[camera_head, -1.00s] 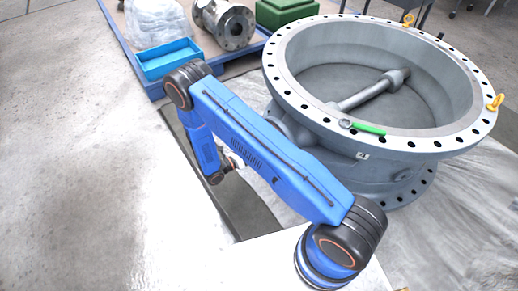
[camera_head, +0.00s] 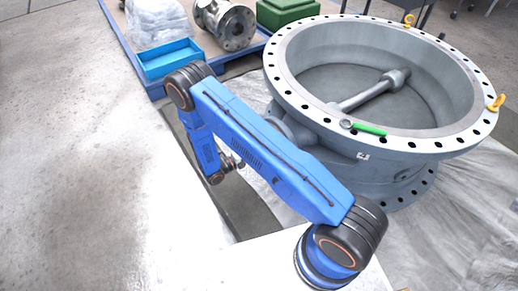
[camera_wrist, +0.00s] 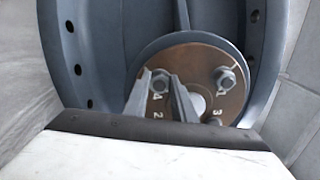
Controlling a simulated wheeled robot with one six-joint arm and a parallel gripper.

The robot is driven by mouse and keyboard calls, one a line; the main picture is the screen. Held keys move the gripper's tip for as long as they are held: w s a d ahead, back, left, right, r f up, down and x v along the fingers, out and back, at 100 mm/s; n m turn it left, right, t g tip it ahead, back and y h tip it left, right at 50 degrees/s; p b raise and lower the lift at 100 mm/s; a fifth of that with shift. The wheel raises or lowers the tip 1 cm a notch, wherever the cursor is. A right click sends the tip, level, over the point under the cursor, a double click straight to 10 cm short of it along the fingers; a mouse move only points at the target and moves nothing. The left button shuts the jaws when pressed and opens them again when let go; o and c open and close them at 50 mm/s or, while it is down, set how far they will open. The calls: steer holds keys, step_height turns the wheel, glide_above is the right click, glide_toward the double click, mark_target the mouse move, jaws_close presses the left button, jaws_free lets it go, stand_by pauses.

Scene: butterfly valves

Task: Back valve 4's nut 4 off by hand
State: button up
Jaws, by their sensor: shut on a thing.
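Valve 4 (camera_head: 300,113) is the big grey butterfly valve, with a small tag on its side in the head view. In the wrist view its round brown plate (camera_wrist: 195,60) carries nuts beside stamped numbers. Nut 4 (camera_wrist: 160,77) is at the plate's left, between the fingers of my gripper (camera_wrist: 158,75), which is shut on it. Nut 1 (camera_wrist: 226,80) is at the right and nut 3 (camera_wrist: 214,121) lower right. The spot by number 2 is hidden behind the fingers. In the head view the gripper is small, beside the valve, and its fingers are unclear.
A green-handled tool (camera_head: 369,129) lies on the valve's top flange. A pallet (camera_head: 153,88) at the back holds a blue tray (camera_head: 168,60), a metal fitting (camera_head: 236,28) and a green box (camera_head: 287,12). The pale floor at left is clear.

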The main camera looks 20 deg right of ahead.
steer(key=shift+f, duration=0.1)
stand_by(0.3)
steer(key=o, duration=1.1)
steer(key=shift+c, duration=0.2)
steer(key=shift+a, duration=0.1)
steer(key=v, duration=1.7)
steer(key=shift+a, duration=0.15)
